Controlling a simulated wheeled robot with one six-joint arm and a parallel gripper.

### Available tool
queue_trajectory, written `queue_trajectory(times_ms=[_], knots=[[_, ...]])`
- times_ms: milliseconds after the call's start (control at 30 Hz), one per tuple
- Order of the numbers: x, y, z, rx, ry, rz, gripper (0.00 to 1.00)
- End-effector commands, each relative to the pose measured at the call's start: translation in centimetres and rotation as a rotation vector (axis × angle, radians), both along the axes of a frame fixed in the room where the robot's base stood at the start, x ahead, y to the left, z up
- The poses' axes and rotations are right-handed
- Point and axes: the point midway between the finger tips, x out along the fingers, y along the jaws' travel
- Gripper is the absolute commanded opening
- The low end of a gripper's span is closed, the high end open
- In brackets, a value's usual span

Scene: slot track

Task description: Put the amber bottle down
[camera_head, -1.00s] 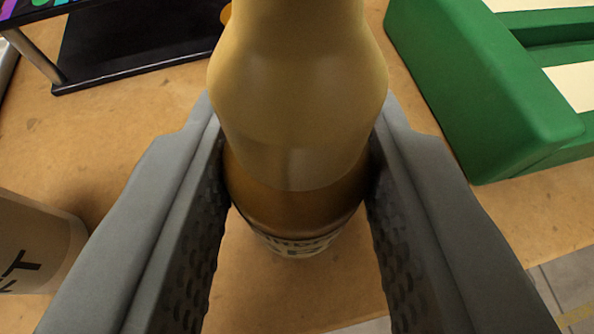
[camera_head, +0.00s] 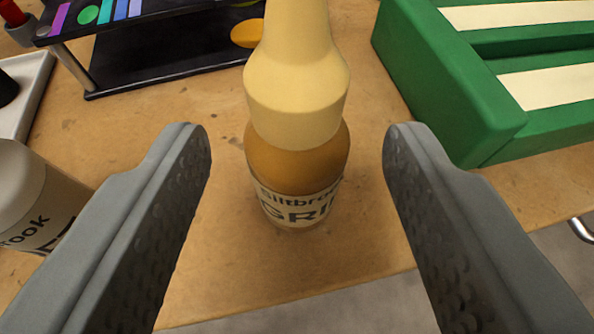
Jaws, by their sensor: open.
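The amber bottle (camera_head: 298,158) stands upright on the wooden table in the middle of the view. It has a pale cream upper part and neck, an amber band, and a cream label with dark letters low down. My gripper (camera_head: 297,145) is open, with one grey finger to the left of the bottle and one to the right. A clear gap shows between each finger and the bottle. The top of the bottle is cut off by the upper edge of the picture.
A green block with cream stripes (camera_head: 455,95) stands at the right. A black rack (camera_head: 165,50) with coloured strips is at the back left. A white labelled container (camera_head: 38,195) is at the left, near the left finger. The table's front edge (camera_head: 330,290) lies close in front of the bottle.

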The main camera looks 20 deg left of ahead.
Motion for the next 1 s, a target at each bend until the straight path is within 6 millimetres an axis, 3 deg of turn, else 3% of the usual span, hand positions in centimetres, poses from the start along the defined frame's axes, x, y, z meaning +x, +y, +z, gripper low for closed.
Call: queue_trajectory(times_ms=[200, 433, 867, 1000], knots=[[-3.8, -1.9, 1.9, -0.002, -0.003, -0.003, 0.52], [-6.6, -3.2, 3.1, -0.001, -0.002, -0.002, 0.52], [-7.7, -3.6, 3.6, -0.001, 0.0, 0.0, 0.52], [-8.0, -2.8, 3.8, -0.004, 0.015, -0.001, 0.52]])
